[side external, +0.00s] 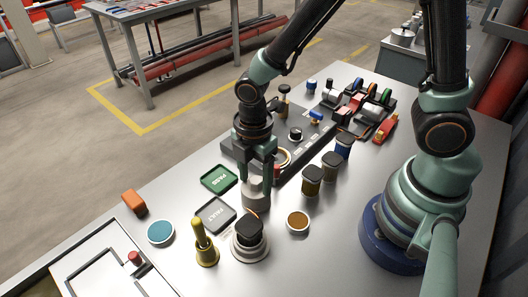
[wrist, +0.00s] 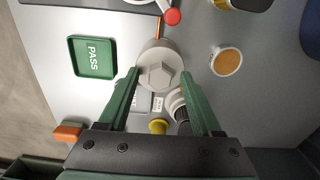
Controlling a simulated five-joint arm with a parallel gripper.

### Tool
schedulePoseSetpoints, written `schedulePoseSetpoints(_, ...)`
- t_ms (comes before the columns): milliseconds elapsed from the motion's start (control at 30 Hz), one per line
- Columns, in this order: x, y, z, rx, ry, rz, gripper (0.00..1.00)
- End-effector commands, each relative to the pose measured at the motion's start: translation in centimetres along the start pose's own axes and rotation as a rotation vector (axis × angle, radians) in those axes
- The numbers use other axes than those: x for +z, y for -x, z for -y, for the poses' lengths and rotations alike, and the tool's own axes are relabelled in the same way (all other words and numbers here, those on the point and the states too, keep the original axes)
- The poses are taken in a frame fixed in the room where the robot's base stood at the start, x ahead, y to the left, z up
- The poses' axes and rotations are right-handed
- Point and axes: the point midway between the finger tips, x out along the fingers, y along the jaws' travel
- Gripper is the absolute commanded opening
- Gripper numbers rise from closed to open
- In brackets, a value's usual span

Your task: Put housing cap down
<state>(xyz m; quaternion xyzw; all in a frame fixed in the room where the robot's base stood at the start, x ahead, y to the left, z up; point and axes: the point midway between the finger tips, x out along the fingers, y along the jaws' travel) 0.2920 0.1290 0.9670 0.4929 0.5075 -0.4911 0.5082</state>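The housing cap (side external: 255,196) is a light grey cylinder with a hex boss on top; it also shows in the wrist view (wrist: 156,76). My gripper (side external: 259,177) points straight down over it. In the wrist view its two green fingers (wrist: 160,84) lie against opposite sides of the cap, and the cap is upright between them. The cap is at or just above the bench top; I cannot tell if it touches. The green PASS tray (side external: 218,179) is left of it, also in the wrist view (wrist: 92,57). The grey FAULT tray (side external: 214,216) is to its lower left, partly hidden in the wrist view.
A black-topped fitting (side external: 249,238) and a brass nozzle (side external: 205,246) stand in front of the cap. An orange-topped disc (side external: 298,221) lies to the right. Dark jars (side external: 312,181) and a dark fixture panel (side external: 240,150) are behind. A teal disc (side external: 160,232) and orange block (side external: 134,202) lie left.

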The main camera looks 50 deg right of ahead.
Motion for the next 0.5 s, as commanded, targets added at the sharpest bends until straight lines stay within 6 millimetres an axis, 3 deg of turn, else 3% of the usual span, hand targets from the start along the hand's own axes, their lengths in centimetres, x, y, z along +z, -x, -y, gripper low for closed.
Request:
schedulePoseSetpoints(267, 0.0, 0.4, 0.0, 0.001, 0.000, 0.000, 0.66)
schedulePoseSetpoints(500, 0.0, 3.7, -0.1, 0.006, 0.000, -0.003, 0.66)
